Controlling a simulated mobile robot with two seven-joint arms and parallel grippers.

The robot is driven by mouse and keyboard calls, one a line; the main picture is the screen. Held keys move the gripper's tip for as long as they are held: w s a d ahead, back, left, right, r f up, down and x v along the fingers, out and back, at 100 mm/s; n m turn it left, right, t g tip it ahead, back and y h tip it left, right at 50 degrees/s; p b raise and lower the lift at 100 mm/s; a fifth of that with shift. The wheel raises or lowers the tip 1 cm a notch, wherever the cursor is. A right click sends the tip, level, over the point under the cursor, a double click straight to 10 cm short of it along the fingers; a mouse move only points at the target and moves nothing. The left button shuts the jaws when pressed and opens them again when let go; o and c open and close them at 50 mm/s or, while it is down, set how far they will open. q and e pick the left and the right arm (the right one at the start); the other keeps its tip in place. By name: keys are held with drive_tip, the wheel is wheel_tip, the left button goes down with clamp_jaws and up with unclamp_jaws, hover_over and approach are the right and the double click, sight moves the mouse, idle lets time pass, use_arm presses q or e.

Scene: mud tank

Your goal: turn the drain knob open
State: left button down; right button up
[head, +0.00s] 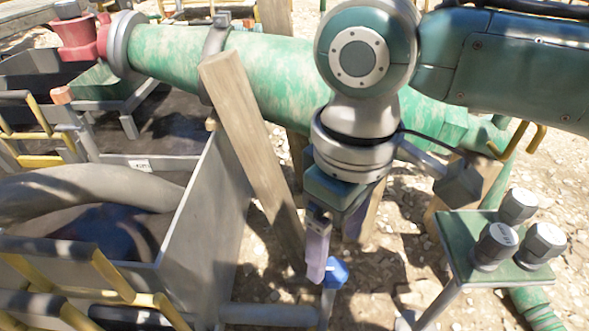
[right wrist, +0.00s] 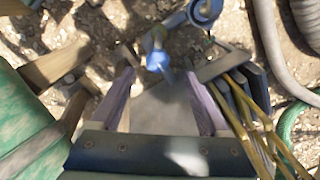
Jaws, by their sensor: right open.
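A blue knob (head: 336,272) sits on a stem low beside the grey tank (head: 192,215) in the head view. My right gripper (head: 317,266) points down from above, its lilac fingers just left of the knob and partly overlapping it in the picture. In the right wrist view, the two open fingers (right wrist: 161,85) stand apart, with a blue knob (right wrist: 158,62) between and just beyond their tips. Nothing is gripped. I cannot tell whether a finger touches the knob. A second blue round part (right wrist: 204,10) shows at the top of that view. My left gripper is out of view.
A wooden post (head: 245,140) leans left of my right gripper. A large green pipe (head: 185,55) runs behind. A green stand (head: 500,262) with several grey caps is at the right. Yellow rails (head: 110,275) edge the tank. Gravelly ground lies below.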

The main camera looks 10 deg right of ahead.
sight(334, 269)
wheel_tip(334, 269, down, 5)
drive_tip(key=b, duration=0.3)
drive_tip(key=shift+w+d+f, duration=0.1)
drive_tip(key=shift+d+f, duration=0.05)
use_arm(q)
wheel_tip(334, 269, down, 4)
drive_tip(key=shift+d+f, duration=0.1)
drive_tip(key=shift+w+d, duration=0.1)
use_arm(e)
clamp_jaws()
